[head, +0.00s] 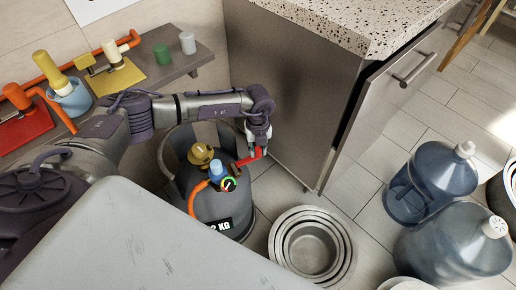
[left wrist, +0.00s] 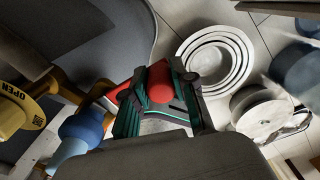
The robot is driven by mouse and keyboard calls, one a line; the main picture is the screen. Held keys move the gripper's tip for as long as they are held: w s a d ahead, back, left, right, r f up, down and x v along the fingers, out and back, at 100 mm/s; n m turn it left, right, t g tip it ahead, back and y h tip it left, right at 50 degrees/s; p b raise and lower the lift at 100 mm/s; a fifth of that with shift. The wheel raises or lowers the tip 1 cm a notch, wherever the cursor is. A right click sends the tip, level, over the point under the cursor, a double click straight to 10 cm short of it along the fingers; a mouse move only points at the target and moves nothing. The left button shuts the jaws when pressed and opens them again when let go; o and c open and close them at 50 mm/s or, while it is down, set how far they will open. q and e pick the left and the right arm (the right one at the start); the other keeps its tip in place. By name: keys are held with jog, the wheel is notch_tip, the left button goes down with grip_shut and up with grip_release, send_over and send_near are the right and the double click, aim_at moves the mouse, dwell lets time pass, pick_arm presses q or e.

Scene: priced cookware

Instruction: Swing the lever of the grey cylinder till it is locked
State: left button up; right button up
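The grey cylinder (head: 205,204) stands on the floor below the shelf, with a tall grey collar behind its top. On its top are a yellow knob (head: 201,154), a blue fitting (head: 217,170) with an orange hose, and a round gauge (head: 229,184). The red lever (head: 247,160) sticks out to the right from the valve. My left gripper (head: 258,146) is at the lever's outer end. In the left wrist view its fingers (left wrist: 160,100) close in on both sides of the red end (left wrist: 160,80). The yellow knob (left wrist: 12,115) there reads OPEN. My right gripper is not in view.
A counter cabinet (head: 295,95) stands close right of my left gripper. Nested metal pots (head: 276,245) lie on the floor at the cylinder's right, with blue water bottles (head: 432,185) farther right. A wall shelf (head: 185,62) holds cups and other valve fittings.

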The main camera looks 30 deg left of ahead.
pick_arm(q)
grip_shut()
